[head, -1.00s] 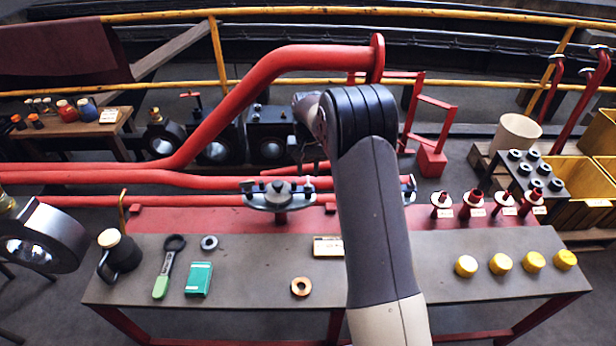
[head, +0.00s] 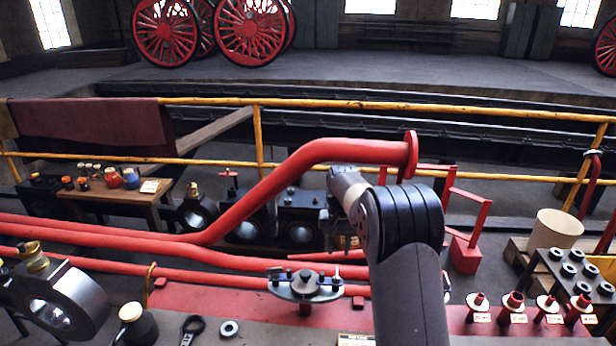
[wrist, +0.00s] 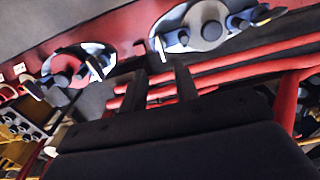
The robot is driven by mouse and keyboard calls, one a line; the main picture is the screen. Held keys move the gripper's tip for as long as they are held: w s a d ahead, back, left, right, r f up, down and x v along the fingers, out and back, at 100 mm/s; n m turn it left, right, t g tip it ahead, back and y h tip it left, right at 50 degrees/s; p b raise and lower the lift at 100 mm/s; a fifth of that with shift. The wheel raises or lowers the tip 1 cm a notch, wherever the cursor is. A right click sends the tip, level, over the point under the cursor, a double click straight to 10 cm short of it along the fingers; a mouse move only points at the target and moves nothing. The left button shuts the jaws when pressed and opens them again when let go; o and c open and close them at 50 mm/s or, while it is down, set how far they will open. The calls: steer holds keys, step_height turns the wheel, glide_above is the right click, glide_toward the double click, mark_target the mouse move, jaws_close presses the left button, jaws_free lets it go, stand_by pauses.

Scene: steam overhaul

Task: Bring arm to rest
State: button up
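My arm (head: 412,290) rises from the bottom of the head view and bends at a dark ribbed joint, with its wrist over the area behind the bench. Neither appears held.
A flanged fitting (head: 305,285) stands at the red rear strip of the bench. A thick red pipe (head: 270,185) curves up close to the wrist. Small red valves (head: 513,306) stand at right. A yellow railing (head: 330,104) runs behind.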

mark_target(337, 274)
step_height(337, 274, down, 10)
steer(key=shift+r, duration=0.2)
stand_by(0.6)
step_height(337, 274, up, 11)
step_height(337, 274, down, 11)
steer(key=shift+r, duration=0.1)
steer(key=n, duration=0.3)
steer(key=shift+d+n+b, duration=0.1)
steer(key=shift+n+b, duration=0.2)
steer(key=shift+b, duration=0.1)
steer(key=shift+d+n+b, duration=0.1)
steer(key=shift+n+b, duration=0.25)
steer(key=shift+n, duration=2.25)
